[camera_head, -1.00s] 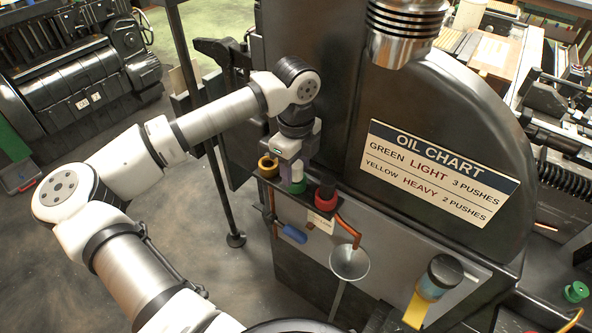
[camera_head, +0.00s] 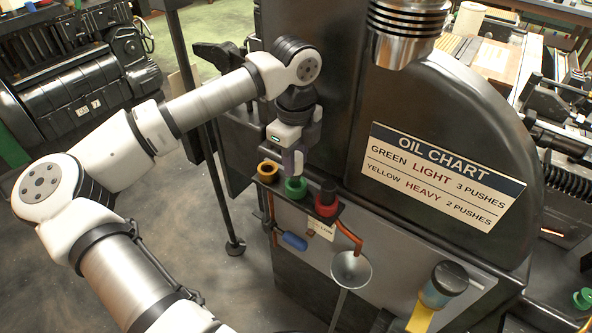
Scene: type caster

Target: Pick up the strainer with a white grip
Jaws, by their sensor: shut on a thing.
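My gripper (camera_head: 293,160) is above the small dark shelf on the front of the machine, pointing down over the green ring (camera_head: 296,188). It is shut on a small pale piece (camera_head: 299,163) that looks like the white grip of the strainer. The fingers hide most of it, and I cannot make out the strainer's lower part or whether it is clear of the green ring.
Below hang a funnel (camera_head: 351,268) and a blue-handled part (camera_head: 294,241). The oil chart (camera_head: 444,176) is on the right.

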